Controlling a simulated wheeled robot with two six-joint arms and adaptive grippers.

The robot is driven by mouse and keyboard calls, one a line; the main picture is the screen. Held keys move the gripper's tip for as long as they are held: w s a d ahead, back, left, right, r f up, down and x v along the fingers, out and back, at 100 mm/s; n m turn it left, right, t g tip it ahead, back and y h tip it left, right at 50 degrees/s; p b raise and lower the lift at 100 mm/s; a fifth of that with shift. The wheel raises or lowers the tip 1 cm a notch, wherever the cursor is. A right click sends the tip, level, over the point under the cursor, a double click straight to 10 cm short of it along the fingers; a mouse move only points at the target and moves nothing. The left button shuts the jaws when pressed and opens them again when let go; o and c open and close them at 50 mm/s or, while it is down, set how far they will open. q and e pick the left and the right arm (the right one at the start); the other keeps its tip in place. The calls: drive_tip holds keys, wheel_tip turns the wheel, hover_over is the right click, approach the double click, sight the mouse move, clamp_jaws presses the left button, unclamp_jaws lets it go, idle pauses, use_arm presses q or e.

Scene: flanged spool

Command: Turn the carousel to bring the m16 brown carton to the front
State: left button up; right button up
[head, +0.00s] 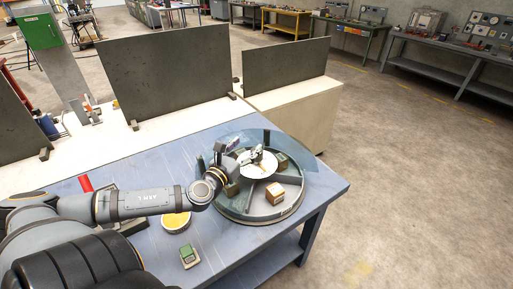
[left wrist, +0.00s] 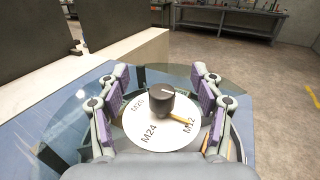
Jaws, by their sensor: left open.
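The carousel (head: 245,217) is a round dark tray with dividers, a partly clear cover and a white central disc (head: 262,170). My right gripper is out of view.
A green-grey box (head: 282,160) sits in a rear compartment, and a brownish box (head: 231,188) is partly hidden by my left gripper. A yellow round dish (head: 175,222) and a green block (head: 188,256) are on the blue table (head: 225,250). Dark panels (head: 165,75) stand behind.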

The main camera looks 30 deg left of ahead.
use_arm(q)
drive_tip(key=f+b, duration=0.1)
drive_tip(key=f, duration=0.1)
drive_tip(key=f+b, duration=0.4)
drive_tip(key=f, duration=0.1)
drive_tip(key=shift+s+d, duration=0.1)
drive_tip(key=shift+s, duration=0.15)
drive_tip(key=shift+w+f+b, duration=0.25)
drive_tip(key=shift+f+b, duration=0.1)
drive_tip(key=shift+f, duration=0.5)
drive_tip(key=w, duration=0.1)
drive_tip(key=w+r, duration=0.1)
drive_tip(key=w+p, duration=0.1)
drive_tip(key=shift+a+r, duration=0.2)
drive_tip(key=shift+r, duration=0.1)
drive_tip(key=w+p, duration=0.1)
drive_tip(key=w, duration=0.2)
drive_tip(key=shift+w+f+p, duration=0.2)
drive_tip(key=shift+w+p, duration=0.2)
drive_tip(key=shift+w, duration=0.05)
clamp_jaws()
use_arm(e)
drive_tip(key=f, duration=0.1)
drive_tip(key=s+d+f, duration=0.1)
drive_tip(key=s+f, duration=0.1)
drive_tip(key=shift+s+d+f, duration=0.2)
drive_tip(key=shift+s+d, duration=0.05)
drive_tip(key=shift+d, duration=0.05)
